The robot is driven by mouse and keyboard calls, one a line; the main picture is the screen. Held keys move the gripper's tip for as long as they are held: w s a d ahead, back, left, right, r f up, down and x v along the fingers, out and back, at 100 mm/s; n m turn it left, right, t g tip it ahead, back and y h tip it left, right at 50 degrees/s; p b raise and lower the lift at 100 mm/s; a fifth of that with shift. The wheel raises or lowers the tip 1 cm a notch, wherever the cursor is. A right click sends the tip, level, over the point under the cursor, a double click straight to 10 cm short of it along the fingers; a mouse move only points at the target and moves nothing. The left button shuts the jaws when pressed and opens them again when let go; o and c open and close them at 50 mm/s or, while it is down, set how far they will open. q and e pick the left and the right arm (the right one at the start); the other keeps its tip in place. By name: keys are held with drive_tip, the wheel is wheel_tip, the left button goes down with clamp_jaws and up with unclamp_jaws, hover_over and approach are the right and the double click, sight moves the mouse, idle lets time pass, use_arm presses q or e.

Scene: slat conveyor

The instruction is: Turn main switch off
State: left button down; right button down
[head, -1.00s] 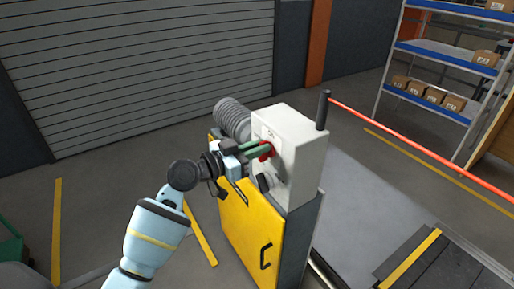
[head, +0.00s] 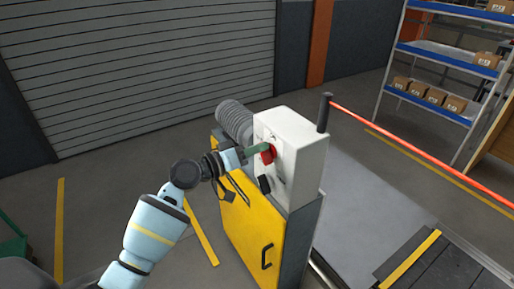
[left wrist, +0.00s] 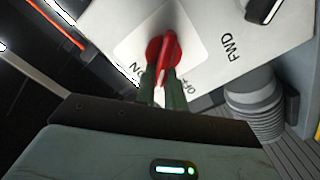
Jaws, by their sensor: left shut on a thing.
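The main switch is a red rotary knob (head: 267,153) on the face of a light grey control box (head: 300,135). In the left wrist view the red knob (left wrist: 163,48) sits on a pale plate, with the letters ON at its lower left and OFF at its lower right. My left gripper (head: 257,151) reaches in from the left, its green fingers shut on the knob's raised handle. The fingers also show in the left wrist view (left wrist: 163,85), and they hide part of the handle. Its exact pointing direction is hard to tell. My right gripper is not in view.
A black selector knob (head: 265,184) sits lower on the box, above a yellow cabinet door (head: 250,225). A ribbed grey hose (head: 234,118) is behind the box. A red barrier bar (head: 420,150) runs right from a dark post. Shelving with cartons (head: 430,95) stands at the back right.

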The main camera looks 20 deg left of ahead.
use_arm(q)
drive_tip(key=shift+w+a+f+n+p, duration=0.1)
drive_tip(key=shift+f+n+p, duration=0.25)
drive_tip(key=shift+n, duration=1.3)
drive_tip(key=shift+a+f+n+p, duration=0.15)
drive_tip(key=shift+n+p, duration=0.25)
drive_tip(key=shift+n, duration=1.2)
drive_tip(key=shift+w+d+f+n+p, duration=0.1)
drive_tip(key=shift+f+n+p, duration=0.25)
drive_tip(key=shift+n, duration=1.3)
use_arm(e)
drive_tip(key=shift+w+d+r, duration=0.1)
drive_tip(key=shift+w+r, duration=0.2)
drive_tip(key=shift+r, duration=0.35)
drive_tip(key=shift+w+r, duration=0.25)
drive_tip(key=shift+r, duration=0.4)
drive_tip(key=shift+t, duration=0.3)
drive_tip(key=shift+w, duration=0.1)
use_arm(q)
drive_tip(key=c, duration=1.5)
unclamp_jaws()
drive_tip(key=shift+a, duration=0.1)
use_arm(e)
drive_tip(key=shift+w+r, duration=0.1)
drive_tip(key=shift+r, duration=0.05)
use_arm(q)
drive_tip(key=shift+o, duration=0.2)
